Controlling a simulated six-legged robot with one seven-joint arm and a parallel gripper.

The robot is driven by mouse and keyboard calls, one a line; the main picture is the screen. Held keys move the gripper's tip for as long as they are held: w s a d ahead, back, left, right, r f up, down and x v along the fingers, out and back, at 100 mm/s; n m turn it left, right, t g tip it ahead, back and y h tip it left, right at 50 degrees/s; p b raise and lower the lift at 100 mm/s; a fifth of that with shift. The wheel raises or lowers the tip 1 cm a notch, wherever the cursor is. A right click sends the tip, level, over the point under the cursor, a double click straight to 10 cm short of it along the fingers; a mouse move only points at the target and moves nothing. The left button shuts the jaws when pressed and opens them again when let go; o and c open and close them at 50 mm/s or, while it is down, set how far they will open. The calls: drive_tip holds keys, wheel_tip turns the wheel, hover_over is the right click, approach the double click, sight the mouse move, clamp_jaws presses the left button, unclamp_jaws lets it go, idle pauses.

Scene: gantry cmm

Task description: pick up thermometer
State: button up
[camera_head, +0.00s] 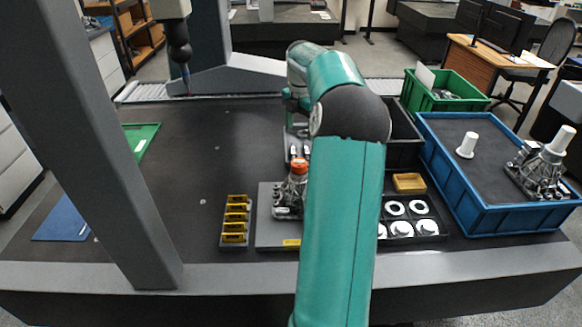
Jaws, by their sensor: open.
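I cannot make out a thermometer in this view; my arm hides part of the table. My gripper (299,154) hangs beyond my arm's bend, pointing down, and is partly covered by my own arm. Its two pale fingertips show apart with nothing visible between them. In the picture they appear just above a metal part with an orange top (299,167), which stands on a grey plate (265,232). I cannot tell the depth between them.
A rack of yellow pieces (235,218) stands left of the plate. Right of my arm are a black tray with white rings (430,227), a yellow block (409,183), a blue crate (480,219) and a green bin (442,103). A gantry probe (181,52) hangs upper left. The table's left middle is clear.

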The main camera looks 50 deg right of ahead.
hover_over(300, 162)
wheel_tip(300, 162, down, 7)
drive_tip(key=shift+s+r, duration=0.15)
drive_tip(key=shift+a+f, duration=0.15)
drive_tip(key=shift+f, duration=3)
drive_tip(key=shift+c, duration=0.2)
drive_tip(key=c, duration=1.1)
drive_tip(key=shift+c, duration=0.2)
drive_tip(key=shift+r, duration=0.15)
